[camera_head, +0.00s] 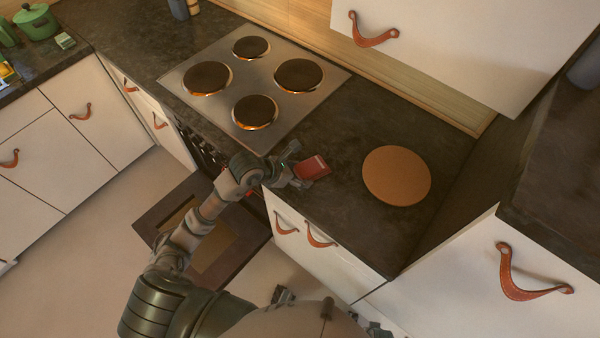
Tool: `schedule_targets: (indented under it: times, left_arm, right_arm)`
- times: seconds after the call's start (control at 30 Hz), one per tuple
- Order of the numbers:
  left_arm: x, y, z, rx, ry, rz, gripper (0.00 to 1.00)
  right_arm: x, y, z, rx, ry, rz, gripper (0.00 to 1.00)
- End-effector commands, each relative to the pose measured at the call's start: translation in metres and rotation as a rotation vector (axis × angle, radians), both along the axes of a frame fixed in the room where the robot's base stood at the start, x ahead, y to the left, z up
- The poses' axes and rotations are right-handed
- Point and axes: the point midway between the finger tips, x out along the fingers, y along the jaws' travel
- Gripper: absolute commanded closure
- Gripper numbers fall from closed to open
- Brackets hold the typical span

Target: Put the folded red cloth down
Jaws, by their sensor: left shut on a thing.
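The folded red cloth (313,167) is a small red rectangle over the dark countertop (345,215), near its front edge and to the right of the stove. My left gripper (299,168) is shut on the cloth's left end, with the arm reaching in from the lower left. I cannot tell whether the cloth touches the counter or is held just above it.
A round tan board (397,175) lies to the right of the cloth. The steel cooktop (277,108) with dark burners is to the left. The oven door (165,215) hangs open below my left arm. Bare counter lies around the board.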

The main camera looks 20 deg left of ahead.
Motion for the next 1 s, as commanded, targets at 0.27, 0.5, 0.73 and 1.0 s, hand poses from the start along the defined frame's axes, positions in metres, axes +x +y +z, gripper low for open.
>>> schedule_targets:
  times: [0.27, 0.5, 0.73, 1.0]
  left_arm:
    - [-0.001, -0.002, -0.006, 0.004, 0.008, -0.001, 0.67]
    - [-0.001, 0.0, -0.008, 0.003, 0.01, 0.0, 0.07]
    - [-0.001, 0.001, -0.006, 0.002, 0.006, 0.001, 0.07]
    - [0.0, 0.0, 0.007, 0.001, 0.002, 0.001, 0.07]
  right_arm:
    - [0.009, 0.003, 0.007, 0.003, -0.009, -0.001, 0.04]
    - [0.011, 0.001, 0.009, 0.001, -0.015, 0.0, 0.04]
    - [0.008, 0.0, 0.007, -0.001, -0.008, 0.0, 0.04]
    - [-0.006, -0.001, -0.005, 0.0, 0.001, 0.003, 0.04]
